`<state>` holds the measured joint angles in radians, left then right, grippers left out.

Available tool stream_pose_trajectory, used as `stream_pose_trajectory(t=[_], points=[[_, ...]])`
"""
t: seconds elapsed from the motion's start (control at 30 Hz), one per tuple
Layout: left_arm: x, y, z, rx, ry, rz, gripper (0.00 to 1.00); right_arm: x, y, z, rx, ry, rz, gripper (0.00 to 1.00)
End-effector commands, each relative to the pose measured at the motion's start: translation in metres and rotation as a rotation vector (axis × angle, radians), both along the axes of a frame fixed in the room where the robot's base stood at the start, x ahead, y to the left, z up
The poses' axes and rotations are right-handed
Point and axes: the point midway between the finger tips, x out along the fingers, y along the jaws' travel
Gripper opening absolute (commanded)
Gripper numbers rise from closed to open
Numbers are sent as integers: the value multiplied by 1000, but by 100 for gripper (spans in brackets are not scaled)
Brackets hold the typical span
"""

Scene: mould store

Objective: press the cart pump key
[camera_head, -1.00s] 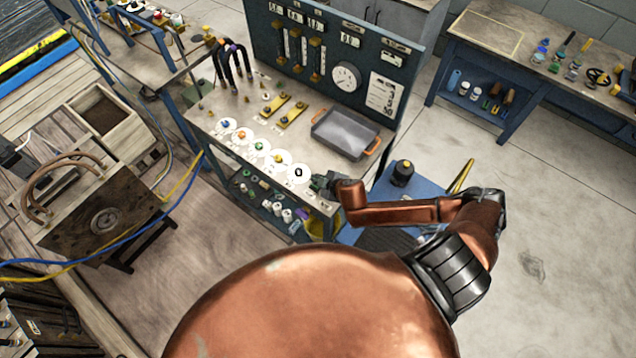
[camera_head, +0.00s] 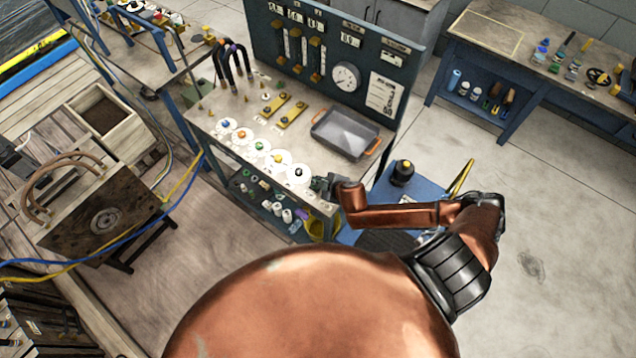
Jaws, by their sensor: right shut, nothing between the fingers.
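A blue-framed cart (camera_head: 208,112) carries a row of round white discs along its front edge, each with a small coloured key: blue (camera_head: 226,124), orange (camera_head: 242,134), green (camera_head: 260,146), yellow (camera_head: 278,159) and black (camera_head: 298,172). I cannot read which one is the pump key. My right gripper (camera_head: 321,185) is shut and empty at the front right corner of the cart top. Its tip is just right of the black key's disc. I cannot tell whether it touches anything. My left gripper is out of view.
A grey tray with orange handles (camera_head: 345,134) and two yellow bars with knobs (camera_head: 292,115) lie behind the keys. A panel with a gauge (camera_head: 346,77) rises at the back. A blue platform with a black-and-yellow knob (camera_head: 402,172) stands to the right. Open floor lies beyond.

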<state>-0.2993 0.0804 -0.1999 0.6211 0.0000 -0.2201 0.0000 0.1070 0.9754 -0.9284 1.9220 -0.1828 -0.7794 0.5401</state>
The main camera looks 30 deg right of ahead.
Motion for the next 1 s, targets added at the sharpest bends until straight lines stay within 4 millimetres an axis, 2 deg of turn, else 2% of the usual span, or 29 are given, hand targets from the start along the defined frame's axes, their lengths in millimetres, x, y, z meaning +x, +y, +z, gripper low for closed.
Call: stream_pose_trajectory(t=[1.0], points=[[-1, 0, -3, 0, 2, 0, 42, 0, 0, -8, 1, -1, 1, 0]])
